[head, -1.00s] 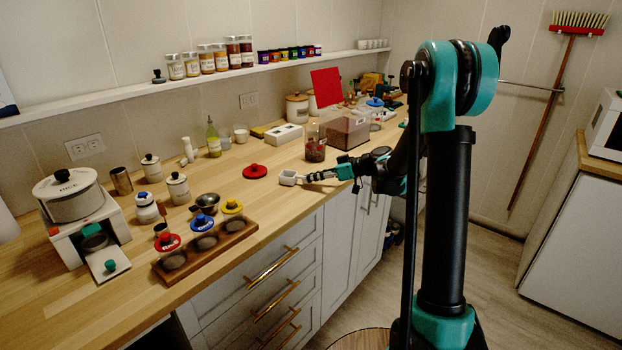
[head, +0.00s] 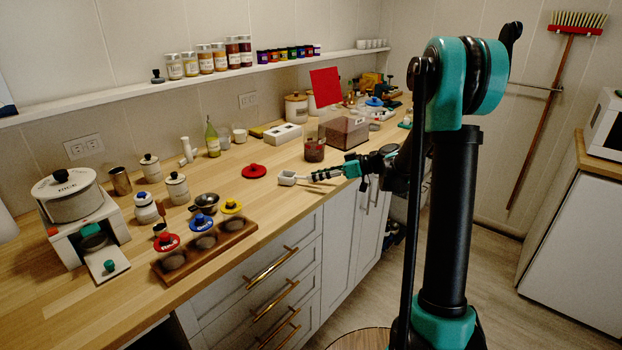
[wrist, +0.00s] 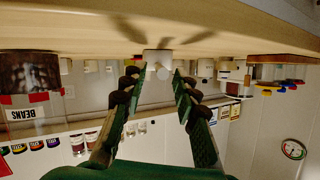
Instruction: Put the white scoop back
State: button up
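The white scoop (head: 287,178) lies on the wooden counter near its front edge. In the wrist view, the white scoop (wrist: 157,58) shows just beyond the fingertips, in line with the gap between them. My gripper (head: 314,175) is low over the counter edge, just right of the scoop and pointing at it. In the wrist view, my gripper (wrist: 160,78) has its two fingers apart, with a clear gap. Whether a fingertip touches the scoop's near end cannot be told.
A bean jar (head: 314,152) stands behind my gripper. A red lid (head: 254,171) lies left of the scoop. A wooden rack (head: 188,262) with several coloured-lid jars is at the front left. A clear bin (head: 345,132) stands further back. Counter around the scoop is mostly free.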

jog(key=v, duration=0.9)
jog(key=s+d+f+m+h, duration=0.4)
jog(key=s+f, duration=0.1)
jog(key=s, duration=0.4)
jog(key=s+d+f+m+t+h, duration=0.1)
jog(key=s+d+f+m+h, duration=0.3)
jog(key=s, duration=0.6)
jog(key=s+d+f+m+h, duration=0.4)
jog(key=s+f+m+h, duration=0.1)
jog(key=s, duration=0.4)
jog(key=shift+s+f+t+h, duration=0.3)
jog(key=shift+s+f, duration=0.05)
jog(key=shift+f, duration=0.05)
jog(key=shift+o, duration=0.6)
